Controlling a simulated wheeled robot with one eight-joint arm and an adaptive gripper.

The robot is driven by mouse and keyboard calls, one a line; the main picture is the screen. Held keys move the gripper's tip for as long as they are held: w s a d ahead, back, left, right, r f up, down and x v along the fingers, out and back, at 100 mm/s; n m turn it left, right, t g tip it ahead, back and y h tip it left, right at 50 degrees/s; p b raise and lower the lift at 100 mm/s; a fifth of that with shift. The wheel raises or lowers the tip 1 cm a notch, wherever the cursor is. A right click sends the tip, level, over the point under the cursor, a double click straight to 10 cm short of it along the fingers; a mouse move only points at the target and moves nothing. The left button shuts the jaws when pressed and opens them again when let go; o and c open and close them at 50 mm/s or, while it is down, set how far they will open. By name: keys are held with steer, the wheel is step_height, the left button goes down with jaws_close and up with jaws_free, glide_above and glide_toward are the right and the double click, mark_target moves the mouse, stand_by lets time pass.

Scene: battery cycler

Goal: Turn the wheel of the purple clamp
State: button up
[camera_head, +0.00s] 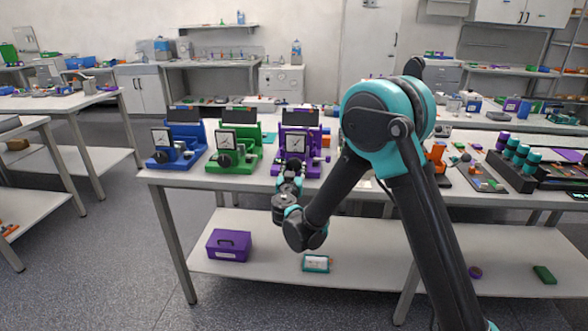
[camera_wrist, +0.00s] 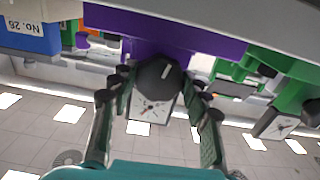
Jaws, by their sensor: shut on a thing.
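The purple clamp (camera_head: 312,142) stands at the front of the table, with a square white dial on its face. In the wrist view, its purple body (camera_wrist: 200,42) appears upside down. Its dark round wheel (camera_wrist: 158,78), with a short white mark, lies between my fingers, with the dial (camera_wrist: 150,105) partly hidden behind it. My gripper (camera_wrist: 158,84) is shut on the wheel, one finger on each side. In the head view my gripper (camera_head: 293,168) is at the clamp's front, and my wrist hides most of the wheel.
A green clamp (camera_head: 236,140) and a blue clamp (camera_head: 178,138) stand to the left on the same table. Orange parts and a dark rack (camera_head: 512,172) with teal-topped cylinders are to the right. A purple box (camera_head: 229,246) sits on the lower shelf (camera_head: 270,271).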

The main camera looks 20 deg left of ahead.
steer(key=shift+m, duration=0.3)
steer(key=o, duration=1.2)
steer(key=shift+c, duration=0.2)
steer(key=v, duration=1.2)
steer(key=shift+f, duration=0.1)
